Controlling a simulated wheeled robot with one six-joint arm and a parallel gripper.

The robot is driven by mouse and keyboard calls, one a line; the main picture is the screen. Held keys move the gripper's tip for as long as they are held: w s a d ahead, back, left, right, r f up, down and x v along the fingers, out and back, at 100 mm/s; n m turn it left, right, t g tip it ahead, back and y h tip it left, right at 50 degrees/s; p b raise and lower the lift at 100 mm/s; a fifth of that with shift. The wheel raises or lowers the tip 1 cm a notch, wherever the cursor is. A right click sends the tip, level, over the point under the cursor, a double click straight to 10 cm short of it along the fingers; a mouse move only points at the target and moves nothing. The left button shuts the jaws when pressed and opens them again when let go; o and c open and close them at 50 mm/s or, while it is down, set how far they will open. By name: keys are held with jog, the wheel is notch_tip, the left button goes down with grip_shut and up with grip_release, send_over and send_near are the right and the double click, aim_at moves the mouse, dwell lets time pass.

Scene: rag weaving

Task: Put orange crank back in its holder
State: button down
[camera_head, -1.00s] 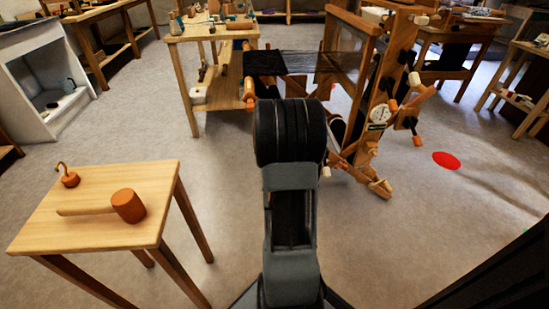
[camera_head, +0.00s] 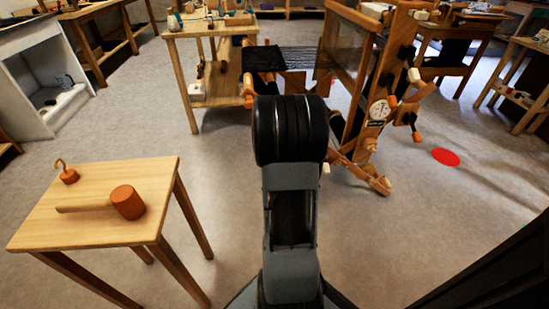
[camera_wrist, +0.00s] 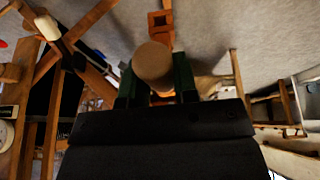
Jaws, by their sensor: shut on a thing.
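In the wrist view, my gripper (camera_wrist: 156,82) is shut, its dark green fingers on either side of a piece with a tan, rounded end (camera_wrist: 152,62). A bit of orange shows below that end between the fingers. This is probably the orange crank, but most of it is hidden. An orange-brown wooden piece with a square opening (camera_wrist: 161,20) lies beyond it; I cannot tell whether it is the holder or whether it touches the held piece. In the head view, my arm hides the gripper and the held piece.
The wooden loom (camera_head: 352,50) with a white dial (camera_head: 379,110) stands ahead and right. A small table (camera_head: 100,225) at the left bears an orange-headed mallet (camera_head: 127,202) and an orange hooked piece (camera_head: 69,176).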

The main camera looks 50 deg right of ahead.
jog(key=shift+s+a, duration=0.65)
jog(key=shift+s, duration=0.05)
jog(key=shift+d, duration=0.1)
dwell(0.6)
jog(key=s+d+h+b, duration=0.1)
jog(key=s+d+b, duration=0.1)
jog(key=s+d, duration=2.9)
jog(key=shift+d+f+g+h, duration=0.3)
jog(key=shift+d+f, duration=0.1)
jog(key=shift+d, duration=0.8)
jog(key=shift+s, duration=0.1)
